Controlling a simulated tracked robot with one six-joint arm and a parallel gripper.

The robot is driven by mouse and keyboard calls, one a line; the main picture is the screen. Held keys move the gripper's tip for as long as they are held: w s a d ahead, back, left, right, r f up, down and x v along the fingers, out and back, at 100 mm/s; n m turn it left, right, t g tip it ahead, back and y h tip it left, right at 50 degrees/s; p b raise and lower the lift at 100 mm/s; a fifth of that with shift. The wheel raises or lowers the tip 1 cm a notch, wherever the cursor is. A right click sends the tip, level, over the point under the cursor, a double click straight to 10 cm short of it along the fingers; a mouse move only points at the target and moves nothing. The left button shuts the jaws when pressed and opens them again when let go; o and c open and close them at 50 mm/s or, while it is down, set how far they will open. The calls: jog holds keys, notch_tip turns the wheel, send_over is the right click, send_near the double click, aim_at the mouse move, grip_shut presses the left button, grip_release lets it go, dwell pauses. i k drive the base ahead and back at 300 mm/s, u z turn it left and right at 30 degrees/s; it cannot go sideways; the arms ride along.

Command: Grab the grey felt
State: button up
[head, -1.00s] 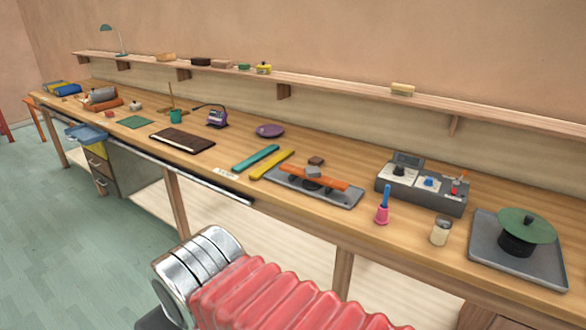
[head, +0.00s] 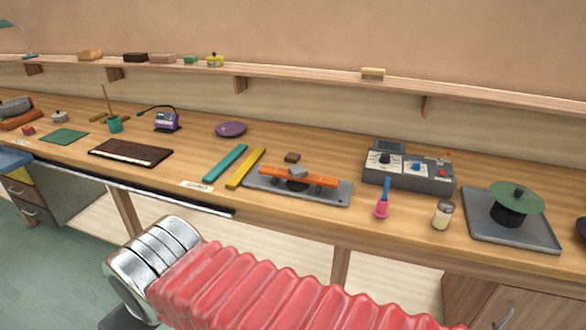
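A small grey block (head: 298,172) lies on top of an orange bar (head: 316,180), near the bar's middle; it looks like the grey felt, though its material is hard to tell. The bar sits above a grey metal tray (head: 332,193) on the wooden bench, over a dark support that is partly hidden. A small brown block (head: 292,157) lies just behind the bar. Part of my arm, pink bellows and ringed metal, fills the lower front, below the bench edge. My gripper's fingers do not show.
A yellow bar (head: 246,168) and a teal bar (head: 226,162) lie left of the tray. A shelf (head: 300,82) runs along the wall above.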

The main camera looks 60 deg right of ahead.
aim_at(297, 171)
jog(key=z, duration=0.35)
jog(key=i, duration=0.6)
jog(key=z, duration=0.85)
jog(key=i, duration=0.45)
jog(key=z, duration=0.25)
